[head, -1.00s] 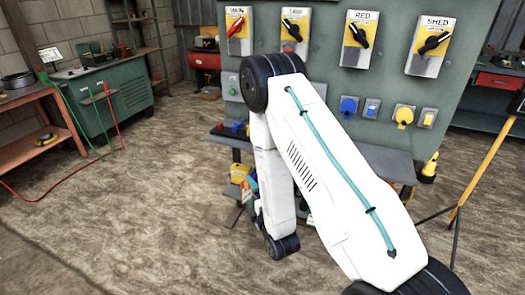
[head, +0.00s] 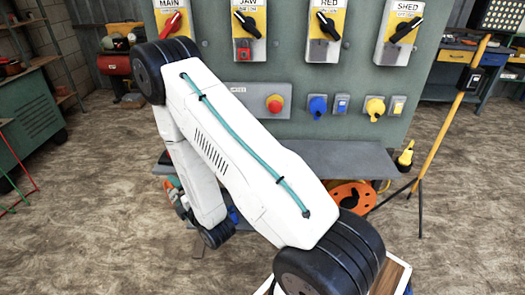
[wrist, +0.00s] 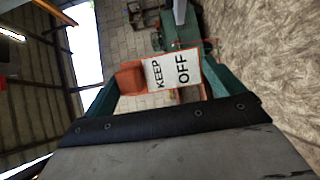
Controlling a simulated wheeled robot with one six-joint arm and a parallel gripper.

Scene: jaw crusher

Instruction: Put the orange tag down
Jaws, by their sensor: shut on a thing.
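The orange tag (wrist: 131,79) has a white face reading "KEEP OFF" and shows in the middle of the wrist view. My gripper (wrist: 150,78) has teal fingers, one on each side of the tag, and is shut on it. The floor and a green bench lie far behind the tag in that view. In the head view my white arm reaches up and folds down at left. My gripper and the tag are low at left there, partly hidden by the arm and too small to read.
A grey-green panel (head: 300,75) carries several rotary switches and a red emergency button (head: 274,103). A grey shelf (head: 345,160) juts out below it, with an orange reel (head: 352,196) underneath. A yellow post (head: 466,105) stands at right. Open floor lies at left.

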